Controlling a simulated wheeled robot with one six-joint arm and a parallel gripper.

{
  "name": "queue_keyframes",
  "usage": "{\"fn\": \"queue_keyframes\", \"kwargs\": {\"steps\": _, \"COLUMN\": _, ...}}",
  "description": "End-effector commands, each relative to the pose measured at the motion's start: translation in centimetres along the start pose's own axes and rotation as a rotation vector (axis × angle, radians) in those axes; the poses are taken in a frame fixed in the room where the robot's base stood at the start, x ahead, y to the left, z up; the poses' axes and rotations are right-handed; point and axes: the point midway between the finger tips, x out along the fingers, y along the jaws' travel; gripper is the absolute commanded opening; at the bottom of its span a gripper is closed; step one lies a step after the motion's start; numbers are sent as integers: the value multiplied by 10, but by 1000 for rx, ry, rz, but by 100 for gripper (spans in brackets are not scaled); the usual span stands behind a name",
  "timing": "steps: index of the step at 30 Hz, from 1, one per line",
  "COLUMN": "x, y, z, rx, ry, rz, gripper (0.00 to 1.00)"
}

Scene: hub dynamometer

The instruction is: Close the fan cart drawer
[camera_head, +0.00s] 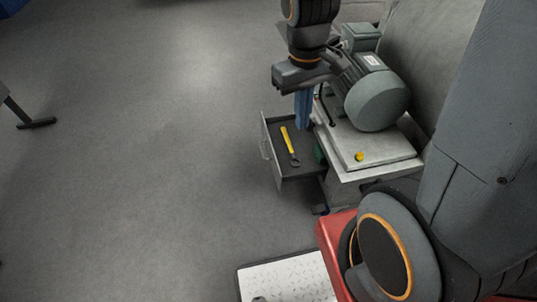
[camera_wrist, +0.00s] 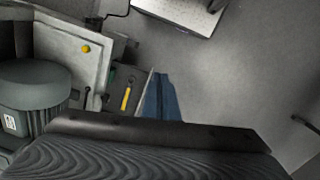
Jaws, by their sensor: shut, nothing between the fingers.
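The fan cart drawer (camera_head: 308,168) is pulled out to the left from under the cart's light top. Its front panel (camera_head: 269,152) with a handle faces left. A yellow-handled tool (camera_head: 288,143) lies inside, and a green item shows partly at the drawer's inner end. My gripper (camera_head: 303,124) is shut and empty, with blue fingers pointing down at the far side of the drawer. In the wrist view the fingers (camera_wrist: 162,98) appear beside the drawer's front panel (camera_wrist: 144,92), and the tool (camera_wrist: 126,97) lies left of them. I cannot tell whether they touch the drawer.
The cart top (camera_head: 380,163) carries a grey motor (camera_head: 377,98) and a yellow knob (camera_head: 359,156), close to the right of my gripper. A light tread plate (camera_head: 290,280) lies on the floor at the front. The floor left of the drawer is clear.

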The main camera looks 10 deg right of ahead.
Motion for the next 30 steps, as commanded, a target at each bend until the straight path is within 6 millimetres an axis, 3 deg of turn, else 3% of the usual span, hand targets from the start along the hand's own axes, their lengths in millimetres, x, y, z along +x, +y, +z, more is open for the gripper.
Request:
{"fn": "queue_keyframes", "kwargs": {"steps": 1, "x": 28, "y": 0, "z": -23, "rx": -77, "ry": -17, "rz": 13, "gripper": 0}}
{"fn": "queue_keyframes", "kwargs": {"steps": 6, "x": 91, "y": -1, "z": -93, "rx": -359, "ry": -62, "rz": 67, "gripper": 0}}
{"fn": "queue_keyframes", "kwargs": {"steps": 11, "x": 159, "y": -7, "z": -156, "rx": -621, "ry": -109, "rz": 115, "gripper": 0}}
{"fn": "queue_keyframes", "kwargs": {"steps": 18, "x": 272, "y": -26, "z": -240, "rx": -1006, "ry": -188, "rz": 186, "gripper": 0}}
{"fn": "queue_keyframes", "kwargs": {"steps": 24, "x": 343, "y": -41, "z": -284, "rx": -1240, "ry": -244, "rz": 230, "gripper": 0}}
{"fn": "queue_keyframes", "kwargs": {"steps": 30, "x": 369, "y": -46, "z": -298, "rx": -1330, "ry": -266, "rz": 249, "gripper": 0}}
